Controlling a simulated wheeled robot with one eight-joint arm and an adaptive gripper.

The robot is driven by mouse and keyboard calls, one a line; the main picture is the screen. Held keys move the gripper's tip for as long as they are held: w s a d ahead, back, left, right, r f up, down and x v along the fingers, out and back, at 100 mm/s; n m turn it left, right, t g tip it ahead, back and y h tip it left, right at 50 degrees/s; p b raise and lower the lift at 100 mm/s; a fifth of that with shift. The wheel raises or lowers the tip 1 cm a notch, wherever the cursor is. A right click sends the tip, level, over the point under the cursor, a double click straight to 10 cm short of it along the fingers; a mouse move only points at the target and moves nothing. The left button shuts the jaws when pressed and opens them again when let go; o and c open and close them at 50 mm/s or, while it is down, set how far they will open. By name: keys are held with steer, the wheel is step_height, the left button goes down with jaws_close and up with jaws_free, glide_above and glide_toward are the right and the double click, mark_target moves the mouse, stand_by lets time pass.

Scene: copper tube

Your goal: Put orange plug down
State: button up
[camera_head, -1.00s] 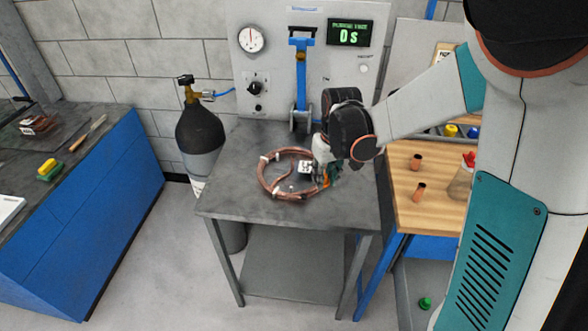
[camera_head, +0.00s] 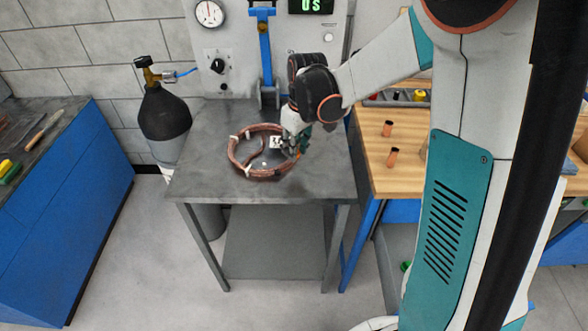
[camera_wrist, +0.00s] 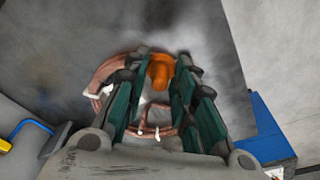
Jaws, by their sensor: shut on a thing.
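The orange plug (camera_wrist: 160,72) sits between the fingers of my gripper (camera_wrist: 157,82) in the wrist view, and the fingers are shut on it. In the head view my gripper (camera_head: 295,147) is low over the right side of a copper tube coil (camera_head: 236,158) on the grey metal table (camera_head: 330,185). Only a small bit of orange shows by the fingers there. The coil also shows behind the fingers in the wrist view (camera_wrist: 103,72). I cannot tell whether the plug touches the table.
A wooden bench (camera_head: 385,178) on the right holds two short copper pieces (camera_head: 392,156). A dark gas cylinder (camera_head: 164,122) stands left of the table. A panel with a gauge (camera_head: 209,14) and a blue lever (camera_head: 264,50) rises behind. The table's front is clear.

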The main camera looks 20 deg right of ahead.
mark_target(294, 173)
steer(key=shift+o, duration=0.3)
step_height(294, 173, down, 7)
steer(key=shift+s+r+b, duration=0.1)
steer(key=shift+b, duration=1)
steer(key=shift+s, duration=0.3)
steer(key=o, duration=0.4)
steer(key=shift+w+f, duration=0.3)
steer(key=shift+f, duration=0.15)
steer(key=shift+o, duration=1.1)
step_height(294, 173, up, 12)
steer(key=s+p, duration=0.1)
steer(key=p, duration=0.3)
steer(key=s+r+m+t, duration=0.2)
steer(key=s+r, duration=0.3)
steer(key=s, duration=0.6)
steer(key=s+r+m+t, duration=0.3)
steer(key=s+r, duration=0.2)
steer(key=s, duration=0.6)
steer(key=shift+r+t+h, duration=0.2)
steer(key=shift+t+h, duration=0.1)
steer(key=shift+h, duration=0.1)
